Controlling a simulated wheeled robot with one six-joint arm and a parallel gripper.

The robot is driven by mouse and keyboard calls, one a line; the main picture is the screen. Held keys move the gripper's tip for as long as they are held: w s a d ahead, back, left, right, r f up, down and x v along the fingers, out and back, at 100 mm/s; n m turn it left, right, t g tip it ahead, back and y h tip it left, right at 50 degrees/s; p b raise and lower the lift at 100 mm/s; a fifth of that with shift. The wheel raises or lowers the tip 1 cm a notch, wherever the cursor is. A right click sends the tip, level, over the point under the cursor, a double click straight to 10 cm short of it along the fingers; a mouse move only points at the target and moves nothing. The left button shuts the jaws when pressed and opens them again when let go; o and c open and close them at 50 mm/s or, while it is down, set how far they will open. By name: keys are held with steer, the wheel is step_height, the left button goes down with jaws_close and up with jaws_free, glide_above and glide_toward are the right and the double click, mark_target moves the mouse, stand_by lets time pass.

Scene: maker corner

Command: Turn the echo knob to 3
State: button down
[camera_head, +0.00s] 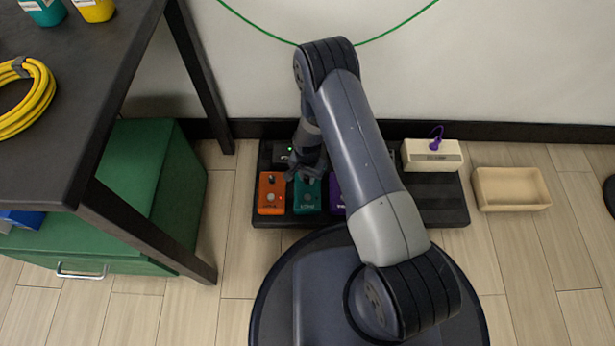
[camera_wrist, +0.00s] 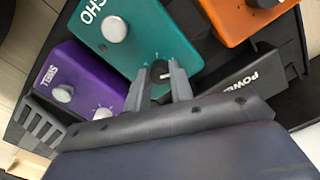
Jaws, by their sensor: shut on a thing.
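The teal echo pedal (camera_wrist: 150,38) lies in the wrist view, with part of its "ECHO" lettering and a round silver button (camera_wrist: 114,29) showing. It also shows in the head view (camera_head: 307,200) on the black board. My gripper (camera_wrist: 164,78) is shut on the dark echo knob (camera_wrist: 160,76) at the pedal's end, with one finger on each side. A light pointer mark shows on the knob between the fingers. The fingers hide part of the knob and its dial, and I cannot read which number it points to.
The orange pedal (camera_head: 271,193) and purple pedal (camera_wrist: 78,88) flank the echo pedal. A black power box (camera_wrist: 245,92) sits close to my gripper. A cream box (camera_head: 432,153) with a purple plug is on the board (camera_head: 450,200). A beige tray (camera_head: 512,206) lies right. A dark table (camera_head: 110,95) stands left.

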mark_target(308, 178)
steer(key=shift+w+m, duration=0.1)
steer(key=shift+m, duration=0.4)
steer(key=c, duration=1.2)
jaws_free()
steer(key=shift+c, duration=0.2)
step_height(308, 178, up, 11)
steer(key=p, duration=0.4)
steer(key=shift+f, duration=0.2)
step_height(308, 178, down, 11)
steer(key=b, duration=0.4)
steer(key=shift+r, duration=0.2)
steer(key=shift+r, duration=0.15)
